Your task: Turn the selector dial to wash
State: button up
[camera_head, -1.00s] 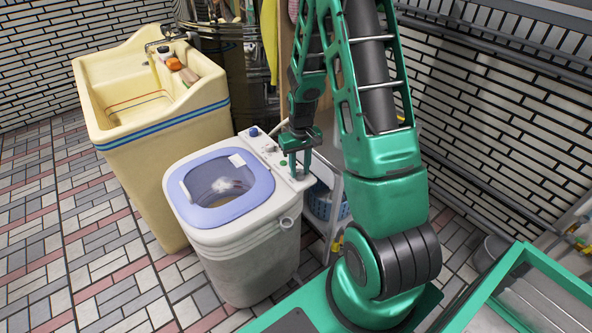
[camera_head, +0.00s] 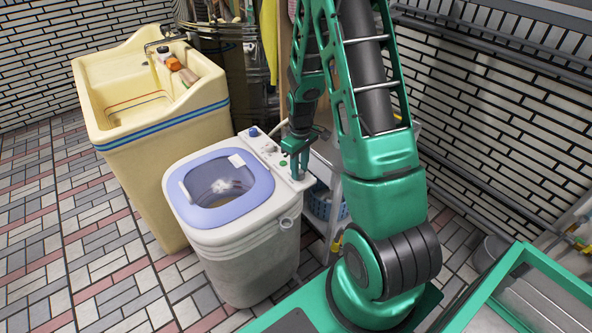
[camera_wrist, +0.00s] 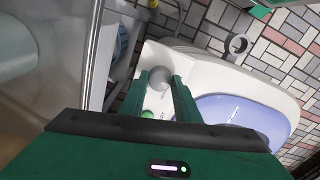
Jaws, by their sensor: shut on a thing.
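The washing machine (camera_head: 245,255) is a white tub with a blue-framed lid; its control panel (camera_head: 271,152) runs along the back right edge. My gripper (camera_head: 296,174) is down at the right end of this panel. In the wrist view a round grey dial (camera_wrist: 158,77) lies between the two green fingertips (camera_wrist: 160,80), and my gripper is shut on it. Its markings and pointer cannot be read. A green round part (camera_wrist: 148,114) of the panel shows between the fingers, nearer the palm. A blue knob (camera_head: 253,131) sits at the panel's far end.
A cream sink (camera_head: 150,110) with bottles in it stands to the left. A shelf rack with a blue basket (camera_head: 320,200) stands close on the right of the machine. The tiled floor at left is clear.

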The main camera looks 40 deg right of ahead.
jog(key=shift+w+r, duration=0.1)
jog(key=shift+w, duration=0.2)
jog(key=o, duration=0.9)
jog(key=shift+c, duration=0.2)
jog(key=shift+o, duration=0.9)
jog(key=shift+s, duration=0.15)
notch_tip(320, 180, up, 11)
jog(key=shift+f, duration=0.2)
